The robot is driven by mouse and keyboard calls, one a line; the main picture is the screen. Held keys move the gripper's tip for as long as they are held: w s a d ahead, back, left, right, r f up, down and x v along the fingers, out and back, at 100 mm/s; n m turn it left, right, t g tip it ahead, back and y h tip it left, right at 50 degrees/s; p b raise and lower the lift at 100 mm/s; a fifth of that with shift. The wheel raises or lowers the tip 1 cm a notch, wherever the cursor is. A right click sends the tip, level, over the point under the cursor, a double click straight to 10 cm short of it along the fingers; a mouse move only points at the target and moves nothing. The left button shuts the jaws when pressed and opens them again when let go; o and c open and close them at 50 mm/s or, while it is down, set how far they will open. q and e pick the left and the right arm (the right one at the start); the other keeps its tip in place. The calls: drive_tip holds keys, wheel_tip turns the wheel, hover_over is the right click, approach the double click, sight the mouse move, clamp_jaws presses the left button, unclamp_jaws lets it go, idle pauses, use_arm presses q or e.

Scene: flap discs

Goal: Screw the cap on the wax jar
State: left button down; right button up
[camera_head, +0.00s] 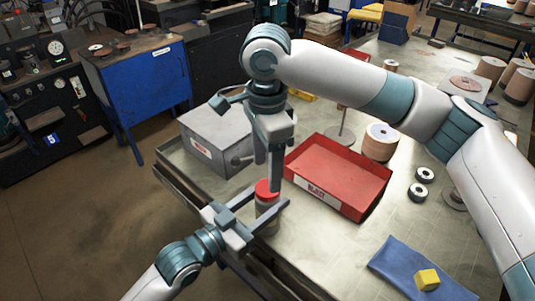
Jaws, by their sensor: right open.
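The wax jar (265,200) stands upright near the table's front left edge, with a red cap (265,187) at its top. How far the cap is threaded cannot be seen. My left gripper (266,198) comes in from the lower left, with one finger at the jar's left and the other across its front; it appears shut on the jar's body. My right gripper (267,172) points down from above, its fingers apart. One finger reaches down beside the cap's right side; the other ends higher up. The right finger hides part of the cap's edge.
A red tray (372,207) lies just right of the jar, and a grey metal box (213,138) stands behind left. A blue cloth (395,262) with a yellow block (427,279) lies at the front right. Two dark rings (418,191) and a disc stack (380,143) are farther right.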

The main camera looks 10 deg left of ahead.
drive_tip(key=n, duration=0.7)
drive_tip(key=shift+r, duration=0.2)
drive_tip(key=n, duration=0.5)
drive_tip(key=shift+r+n, duration=0.2)
drive_tip(key=shift+n, duration=0.2)
drive_tip(key=n, duration=0.7)
drive_tip(key=shift+r, duration=0.2)
drive_tip(key=n, duration=0.5)
drive_tip(key=shift+r+n, duration=0.15)
drive_tip(key=shift+n, duration=0.25)
drive_tip(key=n, duration=0.7)
drive_tip(key=shift+r, duration=0.25)
drive_tip(key=n, duration=0.6)
drive_tip(key=shift+r, duration=0.15)
drive_tip(key=n, duration=0.5)
drive_tip(key=shift+r+n, duration=0.2)
drive_tip(key=shift+n, duration=0.1)
drive_tip(key=n, duration=0.6)
drive_tip(key=shift+d+r, duration=0.1)
drive_tip(key=shift+r, duration=0.05)
